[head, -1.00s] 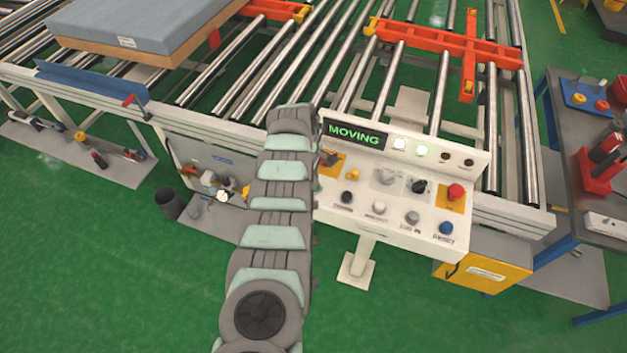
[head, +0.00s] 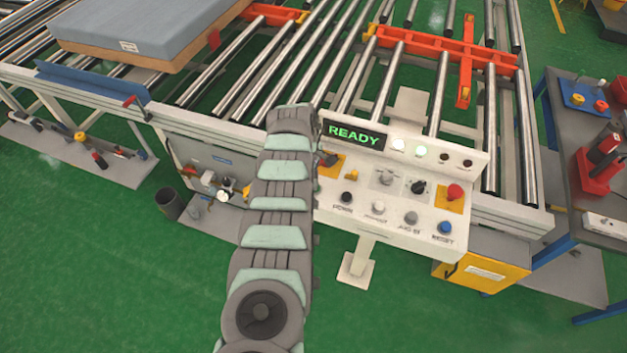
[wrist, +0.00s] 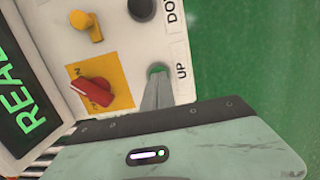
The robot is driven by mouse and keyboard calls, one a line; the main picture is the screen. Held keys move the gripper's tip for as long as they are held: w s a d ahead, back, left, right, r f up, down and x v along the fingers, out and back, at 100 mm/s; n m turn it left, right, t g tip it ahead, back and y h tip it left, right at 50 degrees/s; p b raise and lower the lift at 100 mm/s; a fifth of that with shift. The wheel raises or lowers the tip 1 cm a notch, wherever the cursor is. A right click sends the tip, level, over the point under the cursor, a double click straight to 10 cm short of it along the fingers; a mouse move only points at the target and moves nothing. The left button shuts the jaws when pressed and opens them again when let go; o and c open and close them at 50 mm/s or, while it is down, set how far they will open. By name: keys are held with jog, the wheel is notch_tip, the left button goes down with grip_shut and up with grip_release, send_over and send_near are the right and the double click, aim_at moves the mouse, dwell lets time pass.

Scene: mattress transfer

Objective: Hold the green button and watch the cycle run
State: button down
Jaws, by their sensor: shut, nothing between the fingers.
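The green button (wrist: 156,70), beside the label UP, shows in the wrist view just past my fingertips. My gripper (wrist: 157,84) is shut and empty, with its tips at the button's near edge; I cannot tell whether they press it. In the head view my arm hides the button and gripper. The control panel (head: 330,194) has a display (head: 354,135) reading READY in green. The grey-blue mattress (head: 150,25) lies on the rollers at upper left.
A red selector knob (wrist: 92,90) on a yellow plate, a yellow knob (wrist: 86,25) and a black DOWN button (wrist: 142,9) are near my fingers. A red emergency button (head: 455,192) is at the panel's right. A side table (head: 588,135) stands at right.

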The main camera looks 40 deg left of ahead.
notch_tip(320, 180, up, 13)
jog(key=s+a+p, duration=0.1)
jog(key=p, duration=0.1)
jog(key=shift+a+r+p, duration=0.15)
jog(key=shift+p, duration=0.2)
dwell(0.4)
